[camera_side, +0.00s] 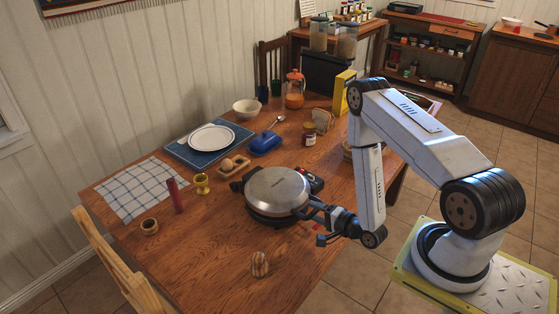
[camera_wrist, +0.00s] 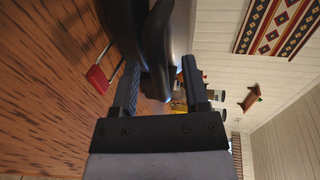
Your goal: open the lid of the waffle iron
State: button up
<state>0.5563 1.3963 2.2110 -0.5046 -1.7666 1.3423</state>
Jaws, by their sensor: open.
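The waffle iron (camera_side: 277,189) stands on the wooden table, with a round silver lid lying flat and closed over a black base. My gripper (camera_side: 314,209) is at its front right edge, low and close to the lid's rim. In the wrist view my gripper (camera_wrist: 158,75) has its two dark fingers apart. A black curved part of the waffle iron (camera_wrist: 155,35) reaches between the fingers, seemingly the handle. I cannot tell whether either finger touches it.
An egg holder (camera_side: 234,164) and blue butter dish (camera_side: 265,143) stand behind the waffle iron. A red mill (camera_side: 175,196) and yellow egg cup (camera_side: 202,184) stand to the left. A striped rounded object (camera_side: 259,264) is in front. The table's front left is mostly clear.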

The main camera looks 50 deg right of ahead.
jog(key=shift+x, duration=1.25)
grip_shut()
jog(key=shift+f, duration=0.1)
jog(key=shift+s+f, duration=0.1)
jog(key=shift+s, duration=0.1)
